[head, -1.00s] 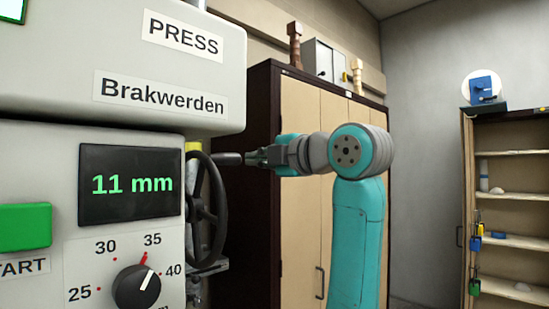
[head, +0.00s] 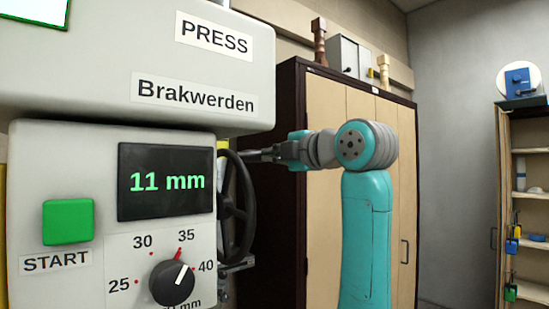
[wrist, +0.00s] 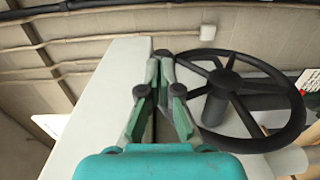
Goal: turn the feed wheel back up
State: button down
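The feed wheel (head: 237,205) is a black spoked handwheel on the right side of the press, seen nearly edge-on in the head view. In the wrist view its hub and spokes (wrist: 229,81) show at the right. A short dark handle (head: 254,156) sticks out from its upper rim. My gripper (head: 264,155) reaches it from the right. In the wrist view my gripper's fingers (wrist: 162,62) converge on the dark handle end (wrist: 163,53) beside the rim's left edge, and look shut on it. The press display (head: 166,182) reads 11 mm.
The press (head: 60,140) has a green START button (head: 68,221) and a dial (head: 172,283) pointing just short of 40. A tall cabinet (head: 340,180) stands behind my arm. An open shelf unit (head: 503,190) stands at the far right.

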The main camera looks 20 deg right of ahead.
jog(key=w, duration=0.1)
jog(key=w+a+r, duration=0.1)
jog(key=w, duration=0.1)
jog(key=w+r, duration=0.1)
jog(key=shift+w+a+r, duration=0.1)
jog(key=shift+w+a, duration=0.05)
jog(key=shift+a, duration=0.05)
jog(key=shift+r+x, duration=0.2)
jog(key=shift+x, duration=0.95)
